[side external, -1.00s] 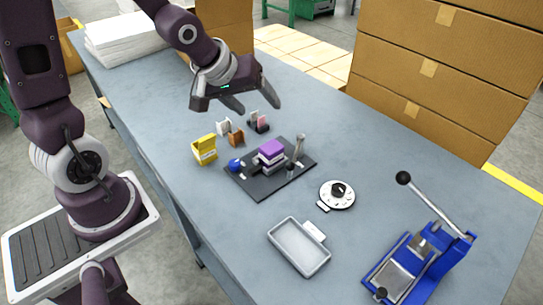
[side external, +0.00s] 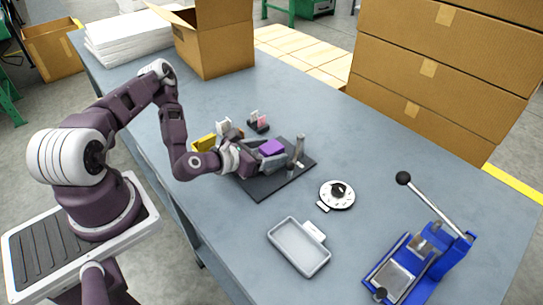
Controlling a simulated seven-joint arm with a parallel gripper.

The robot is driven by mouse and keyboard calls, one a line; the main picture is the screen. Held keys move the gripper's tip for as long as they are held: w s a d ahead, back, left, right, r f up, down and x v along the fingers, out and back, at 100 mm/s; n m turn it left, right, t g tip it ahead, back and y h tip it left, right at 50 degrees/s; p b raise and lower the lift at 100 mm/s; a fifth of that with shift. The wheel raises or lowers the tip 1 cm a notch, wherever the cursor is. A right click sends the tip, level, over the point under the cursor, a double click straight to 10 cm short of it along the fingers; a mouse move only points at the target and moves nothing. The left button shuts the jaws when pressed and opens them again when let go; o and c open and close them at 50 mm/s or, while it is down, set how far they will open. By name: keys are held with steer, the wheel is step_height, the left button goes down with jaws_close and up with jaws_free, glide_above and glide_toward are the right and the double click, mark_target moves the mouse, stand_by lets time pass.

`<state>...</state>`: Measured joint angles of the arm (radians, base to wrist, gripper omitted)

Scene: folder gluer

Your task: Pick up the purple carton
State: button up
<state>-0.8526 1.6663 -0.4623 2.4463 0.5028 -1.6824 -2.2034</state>
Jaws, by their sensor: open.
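The purple carton (side external: 271,147) sits on top of a grey holder on a dark base plate (side external: 266,190) in the middle of the table. My gripper (side external: 268,158) is low over the plate, reaching in from the left, with its fingers pointing right at the carton. The fingers are open and lie close beside the carton. I cannot tell whether they touch it. My gripper hides the left part of the plate and much of the holder.
A metal post (side external: 299,150) stands on the plate right of the carton. A yellow box (side external: 204,143) and small holders (side external: 257,122) are behind. A dial (side external: 337,194), an empty tray (side external: 299,247) and a blue lever press (side external: 421,262) stand to the right and front.

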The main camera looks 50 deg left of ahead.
steer(key=x, duration=0.5)
steer(key=shift+a, duration=0.25)
steer(key=c, duration=1.4)
steer(key=w+d+r, duration=0.1)
steer(key=r, duration=1.2)
steer(key=w+d+r, duration=0.1)
steer(key=d+r, duration=0.1)
steer(key=r, duration=1.2)
steer(key=shift+w, duration=0.25)
